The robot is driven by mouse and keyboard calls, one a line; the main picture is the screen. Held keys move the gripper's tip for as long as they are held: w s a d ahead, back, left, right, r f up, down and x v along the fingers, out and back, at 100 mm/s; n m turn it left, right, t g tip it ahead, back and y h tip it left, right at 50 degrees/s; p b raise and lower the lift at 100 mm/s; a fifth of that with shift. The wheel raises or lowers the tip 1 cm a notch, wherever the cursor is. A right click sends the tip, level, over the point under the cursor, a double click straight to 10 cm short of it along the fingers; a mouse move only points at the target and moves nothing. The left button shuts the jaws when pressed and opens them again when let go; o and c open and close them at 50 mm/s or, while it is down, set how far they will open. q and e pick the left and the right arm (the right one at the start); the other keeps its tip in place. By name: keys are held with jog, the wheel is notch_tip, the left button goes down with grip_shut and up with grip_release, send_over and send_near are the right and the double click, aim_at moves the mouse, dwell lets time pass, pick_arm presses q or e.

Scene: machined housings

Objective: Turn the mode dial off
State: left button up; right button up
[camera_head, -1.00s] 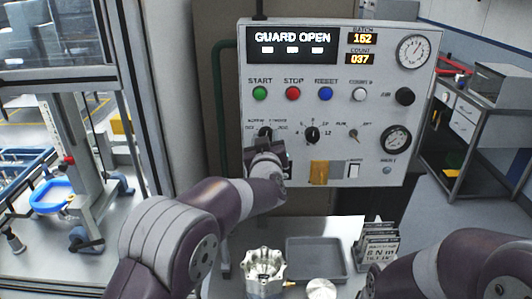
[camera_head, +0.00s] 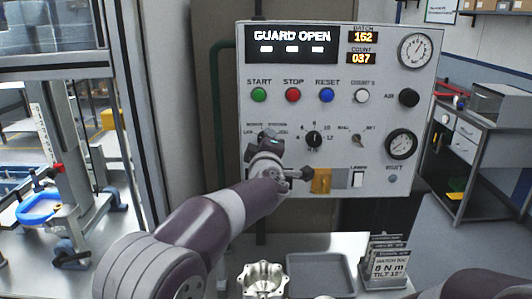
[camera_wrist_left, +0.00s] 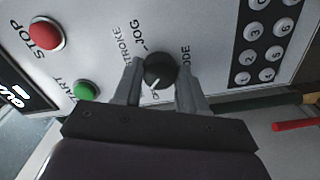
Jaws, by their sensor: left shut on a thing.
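The mode dial (camera_wrist_left: 159,71) is a round black knob with a white pointer line, seen in the left wrist view. My left gripper (camera_wrist_left: 160,88) has one finger on each side of it and is shut on it. The pointer slants to the lower left, towards a label starting with "O" that my gripper partly hides. The labels STROKE and JOG stand on the far side of the knob. In the head view my left gripper (camera_head: 268,142) is at the left of the control panel (camera_head: 225,150) and covers the dial. My right gripper is out of view.
Green (camera_head: 259,95), red (camera_head: 293,95) and blue (camera_head: 326,95) buttons sit above the dial. Another black selector (camera_head: 314,139) is close on its right. A display (camera_head: 291,44) reads GUARD OPEN. Below are a grey tray (camera_head: 320,275) and a metal housing (camera_head: 262,280).

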pick_arm(q)
jog(key=shift+f+n+b, duration=0.15)
jog(key=shift+n+b, duration=0.35)
jog(key=shift+n, duration=0.55)
jog(key=shift+f+n+b, duration=0.15)
jog(key=shift+n+b, duration=0.35)
jog(key=shift+n, duration=0.55)
jog(key=o, duration=0.8)
jog(key=shift+o, duration=1.2)
jog(key=shift+r, duration=0.1)
jog(key=shift+s+r, duration=0.1)
jog(key=shift+r, duration=0.05)
